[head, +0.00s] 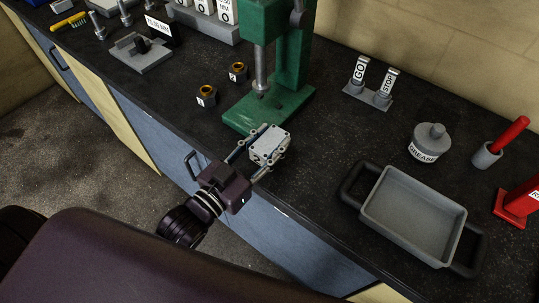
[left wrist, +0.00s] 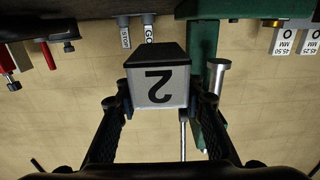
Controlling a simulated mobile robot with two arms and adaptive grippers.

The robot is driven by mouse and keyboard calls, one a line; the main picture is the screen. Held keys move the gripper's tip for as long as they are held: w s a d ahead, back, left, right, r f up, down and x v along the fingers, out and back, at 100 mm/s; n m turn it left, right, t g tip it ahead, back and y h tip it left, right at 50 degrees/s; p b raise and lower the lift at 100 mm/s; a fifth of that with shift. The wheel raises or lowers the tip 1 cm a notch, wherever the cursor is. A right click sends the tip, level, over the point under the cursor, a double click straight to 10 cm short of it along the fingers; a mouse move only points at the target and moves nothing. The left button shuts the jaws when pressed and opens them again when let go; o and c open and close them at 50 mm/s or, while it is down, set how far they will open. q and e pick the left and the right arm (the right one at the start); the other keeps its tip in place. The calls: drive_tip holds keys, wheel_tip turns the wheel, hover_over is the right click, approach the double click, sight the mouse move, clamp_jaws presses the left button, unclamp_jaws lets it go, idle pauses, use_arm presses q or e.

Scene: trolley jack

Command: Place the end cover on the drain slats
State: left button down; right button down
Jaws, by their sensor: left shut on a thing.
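My left gripper (head: 266,150) is shut on a light grey block with small dark holes (head: 270,143), perhaps the end cover. It holds the block by two opposite sides, at the bench's front edge before the green press; I cannot tell the height. In the left wrist view the block (left wrist: 160,86) sits between both fingers (left wrist: 160,98), with a "2" on its pale face. I cannot make out drain slats for certain; a grey tray with black handles (head: 412,214) stands at the right, its floor looking plain. My right gripper is not in view.
The green press (head: 268,104) stands behind the block. Two dark hex parts with brass centres (head: 206,96) lie left of it. GO and STOP switches (head: 368,96), a grease pot (head: 429,144) and a red-handled tool (head: 507,138) stand right. Bench between press and tray is clear.

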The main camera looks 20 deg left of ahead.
use_arm(q)
drive_tip(key=shift+f, duration=2.55)
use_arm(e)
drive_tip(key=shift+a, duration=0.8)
use_arm(q)
drive_tip(key=shift+f, duration=0.1)
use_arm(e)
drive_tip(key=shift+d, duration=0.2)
use_arm(q)
drive_tip(key=c, duration=1.7)
unclamp_jaws()
drive_tip(key=shift+f, duration=0.2)
drive_tip(key=o, duration=0.4)
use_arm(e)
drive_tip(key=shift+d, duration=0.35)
use_arm(q)
drive_tip(key=shift+r, duration=0.2)
